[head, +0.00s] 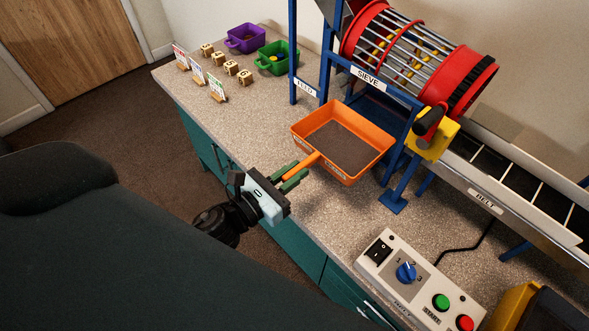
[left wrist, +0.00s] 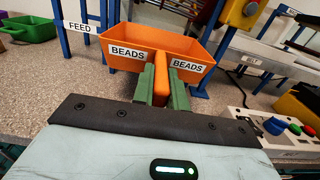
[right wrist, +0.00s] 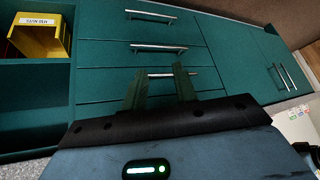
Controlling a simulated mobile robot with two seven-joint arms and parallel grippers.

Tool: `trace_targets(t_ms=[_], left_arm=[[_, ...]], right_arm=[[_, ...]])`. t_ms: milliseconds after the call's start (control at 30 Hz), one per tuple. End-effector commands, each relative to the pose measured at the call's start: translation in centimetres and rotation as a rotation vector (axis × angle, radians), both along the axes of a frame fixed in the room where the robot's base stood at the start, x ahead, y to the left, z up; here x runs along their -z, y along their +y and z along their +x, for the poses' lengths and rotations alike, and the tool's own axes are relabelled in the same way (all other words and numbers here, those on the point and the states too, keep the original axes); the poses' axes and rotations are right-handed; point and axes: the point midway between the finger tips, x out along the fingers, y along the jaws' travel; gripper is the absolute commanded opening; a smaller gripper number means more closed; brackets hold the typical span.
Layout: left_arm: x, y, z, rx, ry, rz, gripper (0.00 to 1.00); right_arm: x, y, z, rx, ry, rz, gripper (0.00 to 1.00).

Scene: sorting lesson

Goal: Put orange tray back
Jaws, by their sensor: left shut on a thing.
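The orange tray (head: 370,167) is at the front of the blue sieve frame, with a dark brown inside and an orange handle (head: 302,167) toward me. In the left wrist view the tray (left wrist: 200,52) carries two "BEADS" labels. My left gripper (head: 294,177) is shut on the handle, its green fingers on either side of it. Whether the tray touches the counter is hard to tell. My right gripper (right wrist: 160,85) shows only in the right wrist view, its green fingers apart with nothing between them, facing teal drawers.
The red sieve drum (head: 415,48) stands behind the tray on blue legs, beside the belt (head: 500,180). A control box (head: 420,285) sits at the counter's front right. Green (head: 276,60) and purple (head: 246,38) bins stand far left.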

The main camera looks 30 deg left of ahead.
Motion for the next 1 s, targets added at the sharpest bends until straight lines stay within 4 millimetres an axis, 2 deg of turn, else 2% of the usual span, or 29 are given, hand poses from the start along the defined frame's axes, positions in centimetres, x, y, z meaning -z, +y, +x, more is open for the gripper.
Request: trace_targets(t_ms=[200,533,1000], left_arm=[[1.6,0.0,-0.1,0.001,0.002,-0.002,0.00],[1.2,-0.7,1.9,0.000,-0.004,-0.001,0.00],[1.3,-1.7,4.5,0.000,-0.003,-0.001,0.00]], right_arm=[[1.2,0.0,0.1,0.000,0.004,0.001,0.29],[0.6,0.0,0.6,0.000,-0.010,0.003,0.29],[1.0,0.0,0.0,0.000,0.004,0.001,0.29]])
